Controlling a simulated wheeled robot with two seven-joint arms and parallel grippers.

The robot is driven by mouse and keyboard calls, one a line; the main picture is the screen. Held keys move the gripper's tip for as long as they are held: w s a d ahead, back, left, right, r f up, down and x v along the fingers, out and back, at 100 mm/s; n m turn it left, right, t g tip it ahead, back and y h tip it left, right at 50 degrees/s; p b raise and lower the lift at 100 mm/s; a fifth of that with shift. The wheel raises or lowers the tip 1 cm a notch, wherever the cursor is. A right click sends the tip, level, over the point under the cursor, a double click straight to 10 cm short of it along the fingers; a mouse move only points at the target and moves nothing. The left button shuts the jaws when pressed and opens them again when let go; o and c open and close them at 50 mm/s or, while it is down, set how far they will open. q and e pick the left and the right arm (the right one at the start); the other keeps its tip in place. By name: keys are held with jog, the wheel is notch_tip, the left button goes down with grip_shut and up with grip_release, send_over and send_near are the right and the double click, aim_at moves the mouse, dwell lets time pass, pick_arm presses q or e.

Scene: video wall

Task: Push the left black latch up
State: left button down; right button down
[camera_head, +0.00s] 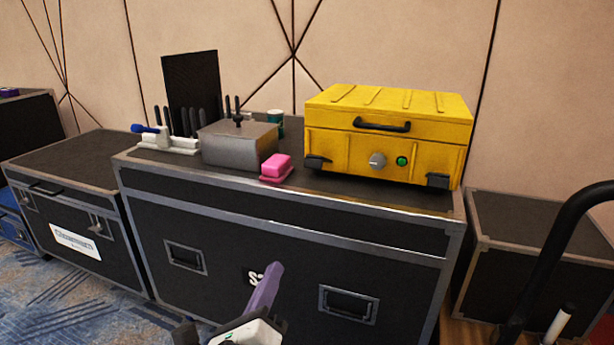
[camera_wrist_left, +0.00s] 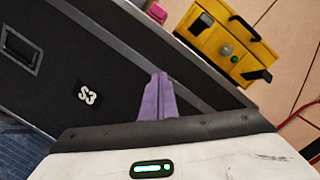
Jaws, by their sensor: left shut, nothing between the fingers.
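A yellow case (camera_head: 388,130) with a black handle, a grey knob and a green button stands shut on a large black flight case. Its left black latch (camera_head: 316,163) is at the lower left of its front, and the right black latch (camera_head: 438,181) is at the lower right. In the left wrist view the yellow case (camera_wrist_left: 218,48) shows at the upper right. My left gripper (camera_head: 274,270) has purple fingers, shut and empty, in front of the flight case and below the yellow case, apart from the latch. It also shows in the left wrist view (camera_wrist_left: 158,80). My right gripper is not seen.
The black flight case (camera_head: 225,255) has a metal-edged top. A pink object (camera_head: 277,165), a grey metal box (camera_head: 238,146) and a green cup (camera_head: 275,120) stand left of the yellow case. Lower black cases flank the big one. A black curved bar (camera_head: 555,250) is at the right.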

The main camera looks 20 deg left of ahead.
pick_arm(q)
notch_tip(320, 180, up, 6)
jog(key=w+d+m+t+h, duration=0.2)
jog(key=m, duration=0.8)
jog(key=shift+t+p, duration=0.3)
jog(key=shift+t, duration=0.1)
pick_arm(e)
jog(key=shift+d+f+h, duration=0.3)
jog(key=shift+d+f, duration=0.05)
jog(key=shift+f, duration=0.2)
pick_arm(q)
jog(key=shift+f, duration=0.1)
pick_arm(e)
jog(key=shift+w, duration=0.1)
pick_arm(q)
send_near(319, 164)
jog(key=w+f, duration=0.4)
jog(key=r, duration=0.1)
jog(key=w+r, duration=0.1)
jog(key=r, duration=0.2)
jog(key=shift+w+a+p, duration=0.3)
jog(key=shift+w+a, duration=0.1)
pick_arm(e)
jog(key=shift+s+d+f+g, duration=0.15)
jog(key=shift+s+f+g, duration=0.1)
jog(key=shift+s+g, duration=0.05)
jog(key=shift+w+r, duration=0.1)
